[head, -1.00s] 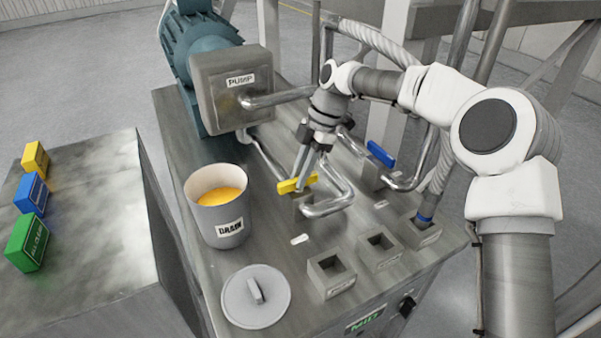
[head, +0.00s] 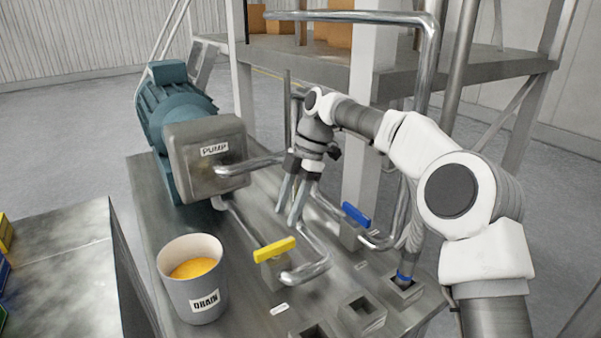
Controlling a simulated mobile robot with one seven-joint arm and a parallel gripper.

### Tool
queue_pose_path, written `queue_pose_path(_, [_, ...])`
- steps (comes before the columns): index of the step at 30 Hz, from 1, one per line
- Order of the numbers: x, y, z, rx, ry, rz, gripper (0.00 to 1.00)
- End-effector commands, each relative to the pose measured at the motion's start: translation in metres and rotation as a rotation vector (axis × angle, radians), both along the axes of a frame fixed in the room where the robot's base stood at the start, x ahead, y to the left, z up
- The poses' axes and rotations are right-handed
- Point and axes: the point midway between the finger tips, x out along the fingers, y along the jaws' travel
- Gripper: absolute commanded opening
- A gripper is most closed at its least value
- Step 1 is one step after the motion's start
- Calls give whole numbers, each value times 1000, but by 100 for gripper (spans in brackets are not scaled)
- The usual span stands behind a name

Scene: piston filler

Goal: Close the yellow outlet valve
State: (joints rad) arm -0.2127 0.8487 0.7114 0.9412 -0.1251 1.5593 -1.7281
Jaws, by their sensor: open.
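The yellow outlet valve handle (head: 275,250) sits on a small grey block at the front middle of the machine top, beside a bent steel pipe. The handle lies slantwise, its right end a little higher in the picture. My gripper (head: 287,212) points down with its fingers apart and empty. Its fingertips are above and behind the yellow handle and do not appear to touch it.
A blue-handled valve (head: 356,215) stands to the right. A drain bucket (head: 192,290) with yellow contents is at the left front. The pump (head: 205,160) is behind it. Steel pipes (head: 305,272) run close to the gripper. Square sockets (head: 362,313) are at the front.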

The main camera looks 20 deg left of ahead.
Motion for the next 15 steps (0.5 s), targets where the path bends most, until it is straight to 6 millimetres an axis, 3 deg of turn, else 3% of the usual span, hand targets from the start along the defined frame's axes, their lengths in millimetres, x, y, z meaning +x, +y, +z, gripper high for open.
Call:
queue_pose_path(6, [13,-9,41,2,-2,0,50])
queue_pose_path(15, [24,-18,76,2,-1,0,50])
